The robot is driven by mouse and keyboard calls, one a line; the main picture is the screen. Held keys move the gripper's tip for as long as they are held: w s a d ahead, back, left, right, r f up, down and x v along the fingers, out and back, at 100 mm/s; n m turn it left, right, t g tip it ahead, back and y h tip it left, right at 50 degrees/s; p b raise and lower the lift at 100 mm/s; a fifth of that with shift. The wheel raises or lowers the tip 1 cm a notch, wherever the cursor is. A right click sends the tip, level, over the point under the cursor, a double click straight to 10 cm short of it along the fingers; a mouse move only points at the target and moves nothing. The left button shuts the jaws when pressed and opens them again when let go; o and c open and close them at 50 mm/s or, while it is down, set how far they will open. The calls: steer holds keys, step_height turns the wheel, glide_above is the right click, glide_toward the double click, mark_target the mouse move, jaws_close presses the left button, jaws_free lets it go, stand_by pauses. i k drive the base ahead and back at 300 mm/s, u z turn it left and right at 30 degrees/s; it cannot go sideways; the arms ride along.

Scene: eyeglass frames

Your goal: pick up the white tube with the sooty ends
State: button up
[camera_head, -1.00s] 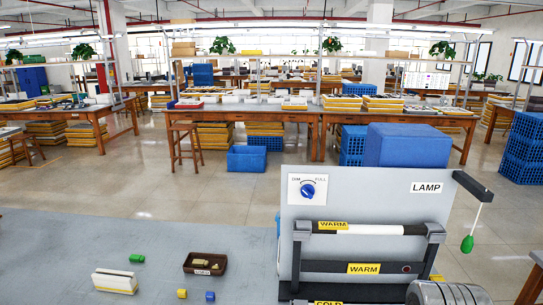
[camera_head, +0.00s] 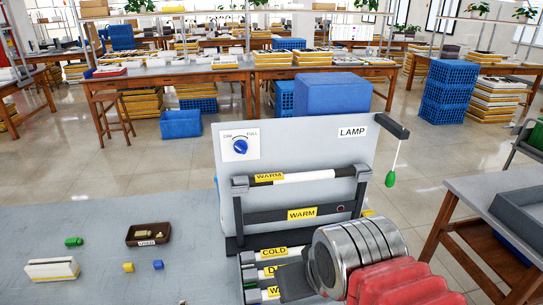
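A white tube (camera_head: 305,177) lies level across the upper holder of the grey lamp panel (camera_head: 290,133). Dark areas border its white middle, but I cannot tell soot from holder there. Below the panel is a rack with labels reading COLD (camera_head: 274,252) and others partly covered. Pale tube parts (camera_head: 297,251) show beside the labels; their ends are mostly hidden. My arm, with a ridged silver cylinder and red parts, is at the lower right. A dark grey end part (camera_head: 293,279) reaches left over the rack. Its fingertips are not clear, so open or shut cannot be told.
A brown tray (camera_head: 133,241) with small pieces stands on the grey bench at left. Near it are a green piece (camera_head: 74,241), yellow and blue cubes, and a white block (camera_head: 51,269). A green pull (camera_head: 390,179) hangs at the panel's right.

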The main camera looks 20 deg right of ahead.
mark_target(276, 179)
steer(key=k, duration=1.25)
steer(key=z, duration=0.1)
steer(key=i, duration=1.35)
steer(key=u, duration=0.7)
steer(key=i, duration=0.35)
steer(key=u, duration=0.2)
